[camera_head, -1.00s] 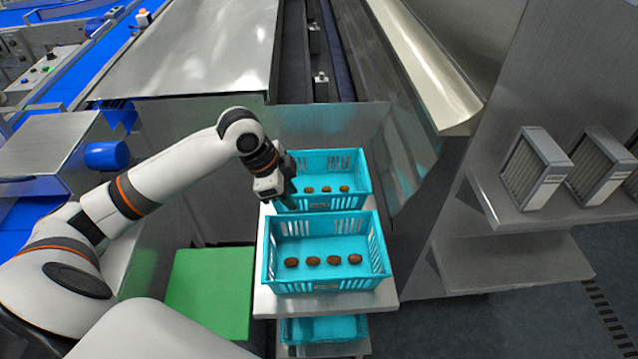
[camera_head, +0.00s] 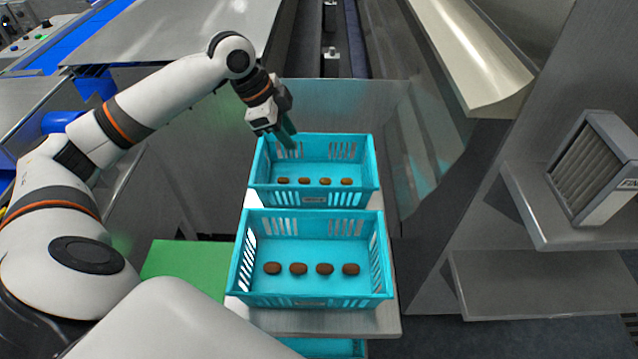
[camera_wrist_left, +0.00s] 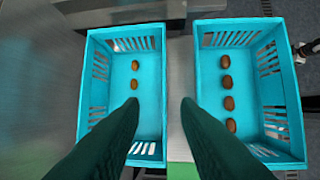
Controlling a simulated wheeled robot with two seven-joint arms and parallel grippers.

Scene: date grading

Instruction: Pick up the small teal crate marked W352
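Two teal crates with slotted walls stand one behind the other on a metal stand: the back crate (camera_head: 314,198) and the front crate (camera_head: 312,301). Each holds a row of several brown dates. Each has a small front tag, too small to read, so I cannot tell which is W352. My left gripper (camera_head: 289,135) is by the back crate's rear left corner, apparently above its rim. In the left wrist view, its dark green fingers (camera_wrist_left: 160,105) are apart with nothing between them. The back crate (camera_wrist_left: 90,100) appears left there, the front crate (camera_wrist_left: 297,125) right.
Another teal crate (camera_head: 325,347) shows partly on a level below. The metal stand (camera_head: 355,322) is narrow around the crates. A green surface (camera_head: 190,268) lies to the left. A metal wall rises at the right, with shelves (camera_head: 560,225) holding a grey slatted box (camera_head: 590,170).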

